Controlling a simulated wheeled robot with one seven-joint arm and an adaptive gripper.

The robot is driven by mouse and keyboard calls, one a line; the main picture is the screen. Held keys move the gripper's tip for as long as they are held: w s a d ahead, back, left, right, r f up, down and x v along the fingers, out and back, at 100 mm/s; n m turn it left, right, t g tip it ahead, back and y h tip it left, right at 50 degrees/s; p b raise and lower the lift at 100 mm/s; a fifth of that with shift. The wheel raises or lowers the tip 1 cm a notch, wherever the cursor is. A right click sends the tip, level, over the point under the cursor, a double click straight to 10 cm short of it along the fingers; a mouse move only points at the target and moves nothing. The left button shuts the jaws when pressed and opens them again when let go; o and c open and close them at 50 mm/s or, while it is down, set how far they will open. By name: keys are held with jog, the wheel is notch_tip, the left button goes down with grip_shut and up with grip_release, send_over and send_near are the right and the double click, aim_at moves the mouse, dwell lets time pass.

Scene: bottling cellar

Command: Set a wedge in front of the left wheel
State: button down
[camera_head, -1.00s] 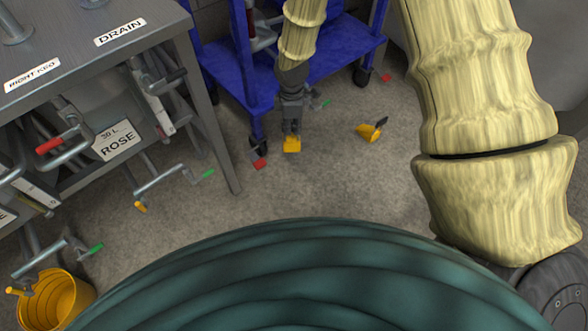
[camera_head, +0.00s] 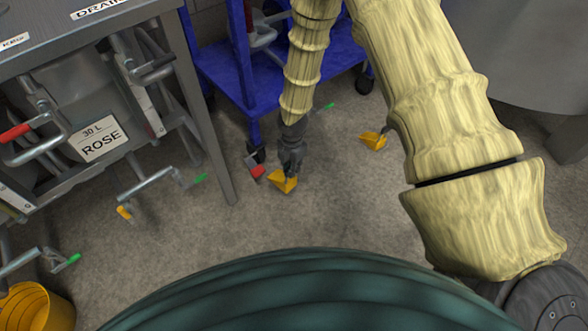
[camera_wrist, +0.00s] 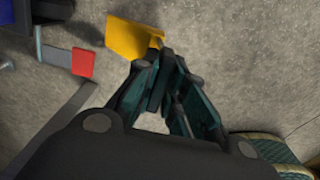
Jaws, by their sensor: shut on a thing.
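My gripper (camera_head: 289,170) is shut on a yellow wedge (camera_head: 283,182), low near the floor. I cannot tell whether the wedge touches the floor. The held wedge also shows at the fingertips in the wrist view (camera_wrist: 130,38). The left wheel (camera_head: 257,152) of the blue cart (camera_head: 240,82) is a dark caster with a red pedal (camera_head: 258,173). The wedge is to the right of and slightly nearer than this pedal, apart from the wheel. The red pedal shows left of the wedge in the wrist view (camera_wrist: 83,62). A second yellow wedge (camera_head: 372,141) lies on the floor, partly behind my arm.
A steel bench (camera_head: 190,90) with its leg stands left of the cart. Pipes with coloured handles (camera_head: 145,187) stick out below it. A yellow bucket (camera_head: 38,308) is at lower left. A grey tank (camera_head: 530,50) is at upper right. Floor between is clear.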

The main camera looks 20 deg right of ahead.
jog(key=shift+w+a+f+b, duration=0.3)
jog(key=shift+w+f+b, duration=0.55)
jog(key=shift+b, duration=0.1)
jog(key=shift+w+a+f+b, duration=0.3)
jog(key=shift+w+f+b, duration=0.45)
jog(key=shift+f+b, duration=0.15)
jog(key=shift+w+a, duration=0.1)
jog(key=shift+w, duration=0.1)
jog(key=shift+w+a+r+p, duration=0.1)
jog(key=shift+w+a+p, duration=0.15)
jog(key=shift+w, duration=0.4)
jog(key=shift+w+a+f+p, duration=0.15)
jog(key=shift+w+a, duration=0.05)
jog(key=shift+w, duration=0.35)
jog(key=shift+w+a+f+p, duration=0.1)
jog(key=shift+w+a+p, duration=0.05)
jog(key=shift+w, duration=0.35)
jog(key=shift+w+a+f+p, duration=0.15)
jog(key=shift+w+a, duration=0.05)
jog(key=shift+w, duration=0.35)
jog(key=c, duration=1.4)
grip_release()
notch_tip(320, 180, up, 12)
